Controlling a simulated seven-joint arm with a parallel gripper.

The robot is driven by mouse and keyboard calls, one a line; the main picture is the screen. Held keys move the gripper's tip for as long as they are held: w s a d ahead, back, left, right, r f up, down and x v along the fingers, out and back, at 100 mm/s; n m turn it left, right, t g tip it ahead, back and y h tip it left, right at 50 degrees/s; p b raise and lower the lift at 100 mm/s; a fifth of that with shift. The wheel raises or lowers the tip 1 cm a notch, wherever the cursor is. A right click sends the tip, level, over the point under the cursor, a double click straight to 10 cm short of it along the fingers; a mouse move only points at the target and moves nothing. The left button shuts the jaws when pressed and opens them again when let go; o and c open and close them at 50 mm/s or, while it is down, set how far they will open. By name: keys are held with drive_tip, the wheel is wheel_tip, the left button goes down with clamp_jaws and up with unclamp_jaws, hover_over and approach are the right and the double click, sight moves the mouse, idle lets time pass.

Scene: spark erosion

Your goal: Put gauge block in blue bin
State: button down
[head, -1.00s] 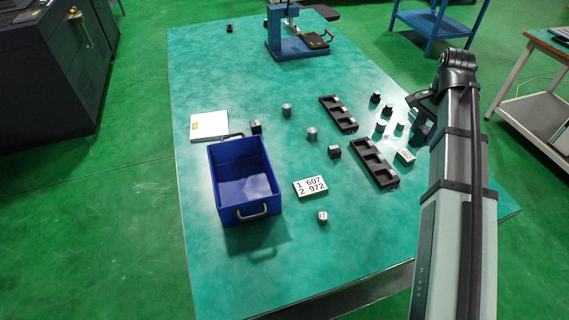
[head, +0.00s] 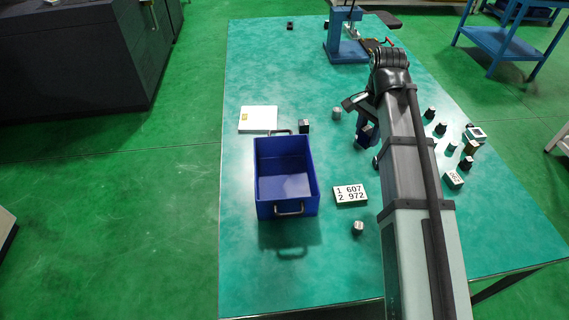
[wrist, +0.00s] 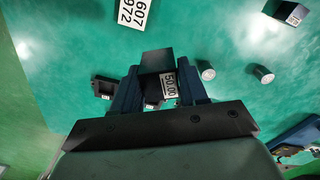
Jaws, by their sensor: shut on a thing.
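The gauge block (wrist: 157,62) is a dark grey block with a white label reading 50.00. It sits between the two fingers of my gripper (wrist: 158,80) in the wrist view, which is shut on it. In the head view my gripper (head: 364,131) is above the table, to the right of and farther back than the blue bin, apart from it; the block is hard to make out there. The blue bin (head: 267,207) stands open on the table with metal handles front and back. Its visible floor looks empty.
A number plate (head: 350,193) and a small metal cylinder (head: 358,228) lie right of the bin. Several small pieces stand at the right. My arm hides the middle of the table.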

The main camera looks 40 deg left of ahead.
drive_tip(key=s+a+n, duration=0.3)
drive_tip(key=s+a, duration=1.3)
hover_over(284, 184)
wheel_tip(284, 184, down, 4)
drive_tip(key=shift+f, duration=5.5)
drive_tip(key=shift+f, duration=0.15)
drive_tip(key=c, duration=0.6)
unclamp_jaws()
wheel_tip(284, 184, up, 12)
